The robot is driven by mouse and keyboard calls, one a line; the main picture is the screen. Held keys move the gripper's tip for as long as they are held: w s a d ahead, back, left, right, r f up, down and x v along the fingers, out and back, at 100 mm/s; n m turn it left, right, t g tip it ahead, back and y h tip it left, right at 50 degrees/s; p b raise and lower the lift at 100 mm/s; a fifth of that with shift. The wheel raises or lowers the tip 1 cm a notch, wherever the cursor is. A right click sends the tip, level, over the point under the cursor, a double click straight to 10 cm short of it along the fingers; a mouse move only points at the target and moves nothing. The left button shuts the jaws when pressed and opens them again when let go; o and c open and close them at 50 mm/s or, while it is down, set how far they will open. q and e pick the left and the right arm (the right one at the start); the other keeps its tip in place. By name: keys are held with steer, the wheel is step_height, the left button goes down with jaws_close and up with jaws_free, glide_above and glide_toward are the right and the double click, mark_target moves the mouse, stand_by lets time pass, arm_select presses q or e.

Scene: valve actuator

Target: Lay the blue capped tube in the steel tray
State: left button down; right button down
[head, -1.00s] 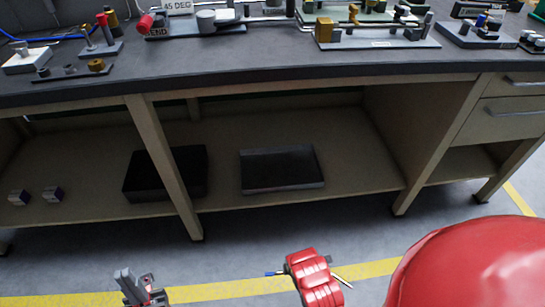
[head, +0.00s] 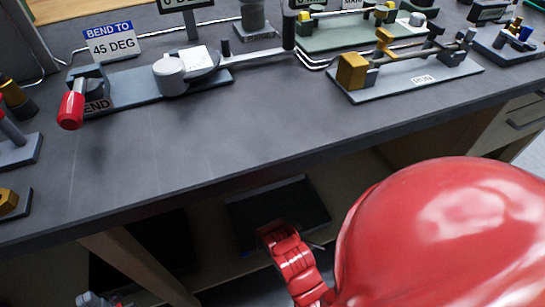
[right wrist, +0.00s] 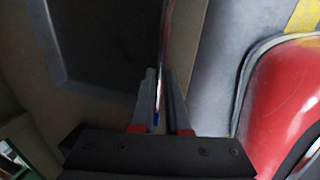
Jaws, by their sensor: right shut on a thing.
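The steel tray (head: 287,200) sits on the shelf under the bench, dark in shadow; its rim and dark inside show at upper left in the right wrist view (right wrist: 52,48). My right gripper (right wrist: 161,75) is shut on the blue capped tube (right wrist: 165,42), a thin rod running lengthwise between the fingers with a bit of blue near the jaws. The tube is to the right of the tray's inside in that view. In the head view the red right wrist overlaps the tray's near edge and mostly hides the gripper. My left gripper (head: 92,299) barely shows at the bottom edge.
The bench top (head: 225,140) overhangs the shelf, its front edge above the tray. A bench leg (head: 135,268) and a dark box (head: 150,240) stand left of the tray. Fixtures, including a bending tool (head: 170,85) with a red handle, stand on the bench.

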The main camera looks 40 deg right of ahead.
steer(key=w+d+b, duration=0.1)
steer(key=w+d, duration=0.2)
steer(key=w+d+f+b, duration=0.1)
steer(key=w+d, duration=0.1)
steer(key=d, duration=0.1)
steer(key=w+d+b, duration=0.1)
steer(key=w+d, duration=0.2)
steer(key=shift+w+d+f, duration=0.2)
steer(key=shift+w+d, duration=0.15)
step_height(320, 180, down, 4)
steer(key=shift+r+b, duration=0.25)
steer(key=shift+b, duration=0.65)
steer(key=shift+r, duration=0.1)
steer(key=c, duration=1.2)
jaws_free()
